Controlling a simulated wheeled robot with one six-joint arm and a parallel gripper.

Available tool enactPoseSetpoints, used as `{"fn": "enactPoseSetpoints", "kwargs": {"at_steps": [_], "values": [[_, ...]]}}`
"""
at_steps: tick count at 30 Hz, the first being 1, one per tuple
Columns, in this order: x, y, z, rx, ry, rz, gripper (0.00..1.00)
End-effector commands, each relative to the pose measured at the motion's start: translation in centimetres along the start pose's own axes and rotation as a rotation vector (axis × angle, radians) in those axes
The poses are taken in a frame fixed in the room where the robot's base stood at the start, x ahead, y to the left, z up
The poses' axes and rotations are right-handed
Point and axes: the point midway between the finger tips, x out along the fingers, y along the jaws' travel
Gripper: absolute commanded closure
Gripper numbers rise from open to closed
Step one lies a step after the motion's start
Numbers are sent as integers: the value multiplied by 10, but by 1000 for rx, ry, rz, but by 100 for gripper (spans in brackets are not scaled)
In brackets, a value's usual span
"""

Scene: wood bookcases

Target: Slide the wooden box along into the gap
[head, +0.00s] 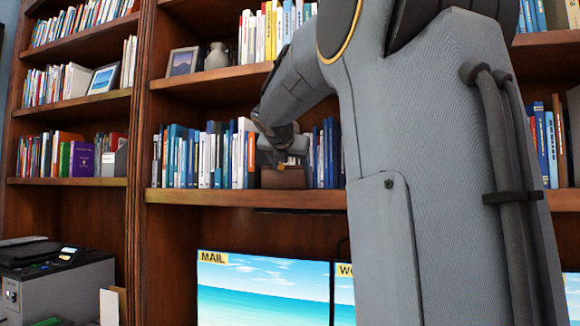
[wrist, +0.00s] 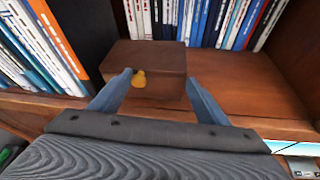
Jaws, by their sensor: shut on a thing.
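The wooden box (wrist: 150,54) is a small dark brown block with a yellow knob (wrist: 139,78) on its front. It sits on the bookcase shelf, and in the head view the box (head: 283,179) stands between books. My gripper (wrist: 158,77) is at the front of the box, with one blue finger beside the knob and the other at the box's right edge. It is shut on the box; the exact contact is hard to see. In the head view my gripper (head: 283,160) is just above the box, partly hidden by my arm.
A row of books (wrist: 205,20) stands behind and to the right. The bare shelf (wrist: 240,85) is clear at right front. Screens (head: 262,285) sit below the shelf.

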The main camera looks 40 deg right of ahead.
Motion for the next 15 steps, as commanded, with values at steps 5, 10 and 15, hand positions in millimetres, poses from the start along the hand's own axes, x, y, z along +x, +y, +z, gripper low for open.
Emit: {"fn": "enactPoseSetpoints", "kwargs": {"at_steps": [5,10,15], "values": [[2,-2,-2,1,4,-4,12],[1,-1,-1,-1,2,-2,9],[-1,0,-1,-1,1,0,9]]}}
